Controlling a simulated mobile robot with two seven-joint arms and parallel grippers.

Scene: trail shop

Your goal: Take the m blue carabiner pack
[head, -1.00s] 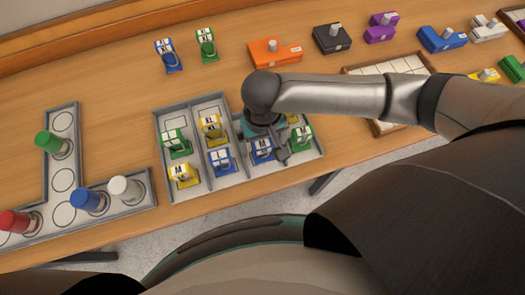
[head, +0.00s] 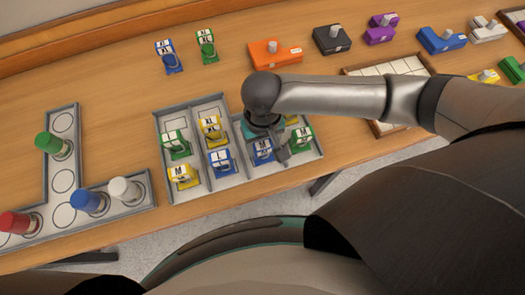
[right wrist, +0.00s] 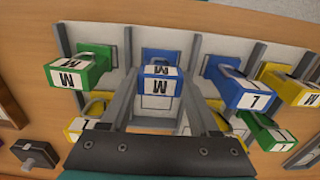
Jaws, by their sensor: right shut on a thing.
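The blue carabiner pack marked M (head: 262,147) stands in the front part of a compartment of the grey divided tray (head: 237,181). In the right wrist view the blue M pack (right wrist: 163,70) sits between the two fingers. My right gripper (right wrist: 160,88) is shut on it. In the head view the right gripper (head: 279,148) reaches down over the tray, and the arm partly hides the packs behind. The pack looks still in its place in the tray. My left gripper is not in view.
A green M pack (head: 301,136) stands right of it and a blue L pack (head: 220,160) left. Yellow packs (head: 184,174) and other green ones fill nearby places. A left tray (head: 127,205) holds coloured cylinders. Blue (head: 168,58) and green (head: 207,45) packs stand behind on the table.

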